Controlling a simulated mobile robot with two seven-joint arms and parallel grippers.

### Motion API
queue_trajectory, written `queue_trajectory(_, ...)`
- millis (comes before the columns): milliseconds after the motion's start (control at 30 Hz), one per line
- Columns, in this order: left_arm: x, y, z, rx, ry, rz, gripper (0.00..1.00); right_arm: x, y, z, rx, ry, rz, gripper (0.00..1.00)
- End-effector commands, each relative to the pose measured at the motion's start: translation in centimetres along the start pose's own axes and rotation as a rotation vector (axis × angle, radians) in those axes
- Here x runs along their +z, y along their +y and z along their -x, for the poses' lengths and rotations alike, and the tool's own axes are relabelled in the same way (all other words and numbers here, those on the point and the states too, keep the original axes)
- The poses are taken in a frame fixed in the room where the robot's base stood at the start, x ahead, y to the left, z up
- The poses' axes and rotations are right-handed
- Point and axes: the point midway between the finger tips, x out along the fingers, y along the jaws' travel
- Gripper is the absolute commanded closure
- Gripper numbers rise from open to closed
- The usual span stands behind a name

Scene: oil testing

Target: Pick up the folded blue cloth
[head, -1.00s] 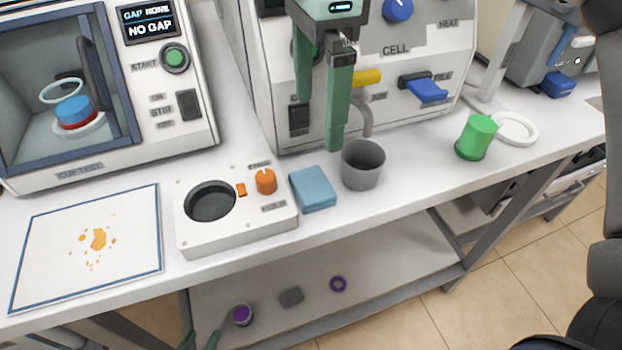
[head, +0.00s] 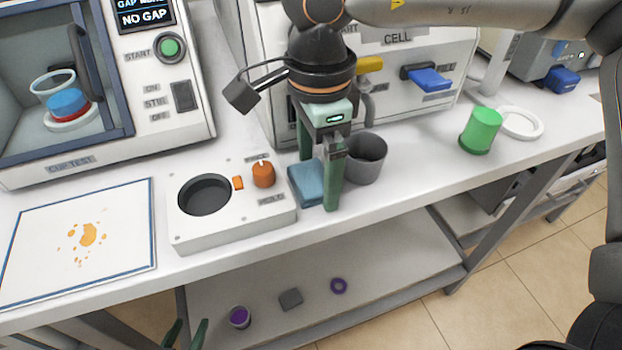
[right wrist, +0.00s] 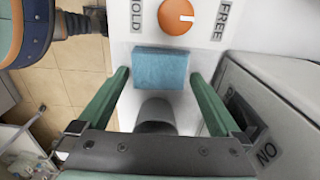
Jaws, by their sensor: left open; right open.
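The folded blue cloth (head: 306,184) lies on the white bench between the white box with the orange knob and the grey cup. My right gripper (head: 319,196) is open and hangs over it in the head view, one green finger in front of the cloth's right side. In the right wrist view the cloth (right wrist: 160,68) shows ahead between the two spread green fingers (right wrist: 160,80), with nothing held. My left gripper (head: 186,335) shows only its green fingertips at the bottom edge of the head view. It is open and empty, low and far from the cloth.
The grey cup (head: 366,160) stands close to the cloth's right. The white box (head: 235,222) with an orange knob (head: 263,174) is close on its left. The cell machine (head: 440,60) rises behind. A green cup (head: 480,131) stands further right. The bench's front edge is near.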

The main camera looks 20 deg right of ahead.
Motion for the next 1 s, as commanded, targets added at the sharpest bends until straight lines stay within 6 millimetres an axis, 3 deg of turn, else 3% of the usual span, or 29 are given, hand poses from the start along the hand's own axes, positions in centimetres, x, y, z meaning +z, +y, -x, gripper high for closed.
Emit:
queue_trajectory(200,-0.05,0.03,0.00,0.000,0.002,-0.001,0.50,-0.01,0.00,-0.03,0.000,0.000,0.000,0.01)
queue_trajectory(800,0.00,0.04,-0.01,0.001,0.000,0.000,0.50,0.01,0.01,-0.01,0.000,0.000,0.000,0.68)
queue_trajectory(1000,0.02,0.05,-0.01,0.001,-0.001,0.000,0.50,0.01,0.01,0.01,0.000,0.000,0.000,0.68)
